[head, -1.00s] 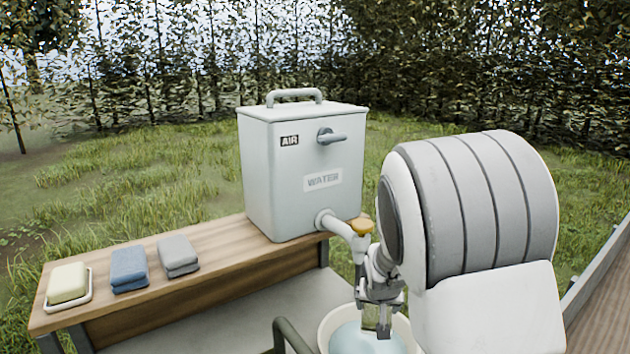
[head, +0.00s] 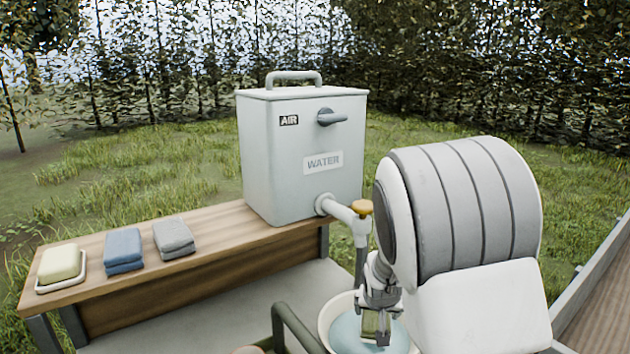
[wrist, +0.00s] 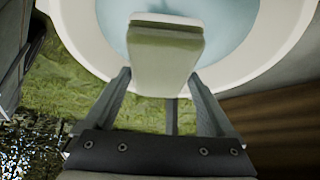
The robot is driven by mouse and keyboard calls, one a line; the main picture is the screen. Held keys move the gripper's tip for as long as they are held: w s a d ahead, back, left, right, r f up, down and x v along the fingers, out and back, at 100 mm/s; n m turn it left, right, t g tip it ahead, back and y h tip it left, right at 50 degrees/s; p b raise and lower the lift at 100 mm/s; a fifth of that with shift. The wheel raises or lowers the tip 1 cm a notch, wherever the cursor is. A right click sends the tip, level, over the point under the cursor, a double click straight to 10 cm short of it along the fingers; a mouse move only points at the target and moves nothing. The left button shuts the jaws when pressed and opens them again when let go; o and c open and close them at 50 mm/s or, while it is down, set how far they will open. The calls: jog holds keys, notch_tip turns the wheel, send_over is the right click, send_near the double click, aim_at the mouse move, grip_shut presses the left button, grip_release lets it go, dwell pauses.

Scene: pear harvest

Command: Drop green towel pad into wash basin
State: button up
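The green towel pad (wrist: 165,60) is between the two fingers of my gripper (wrist: 160,75), which touch its sides in the wrist view. In the head view, the pad (head: 370,323) hangs from my gripper (head: 377,308) over the wash basin. The basin is round and white, with pale blue water inside. Its rim shows in the head view (head: 325,322) and in the wrist view (wrist: 75,35). The pad overlaps the near rim and the water in the wrist view. I cannot tell whether it touches the water. My arm hides the basin's right side in the head view.
A water tank (head: 300,155) with a spout and yellow-topped tap (head: 361,207) stands just behind the basin. A wooden shelf (head: 205,262) holds soap on a dish (head: 60,265), a blue pad (head: 124,250) and a grey pad (head: 174,238). A dark curved handle (head: 290,325) is left of the basin.

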jog(key=shift+o, duration=0.4)
jog(key=shift+s+a+r, duration=0.1)
jog(key=shift+s+r, duration=0.15)
jog(key=shift+r, duration=0.25)
jog(key=p+v, duration=0.7)
jog(key=v, duration=0.9)
jog(key=shift+s, duration=0.15)
jog(key=shift+s+r, duration=0.1)
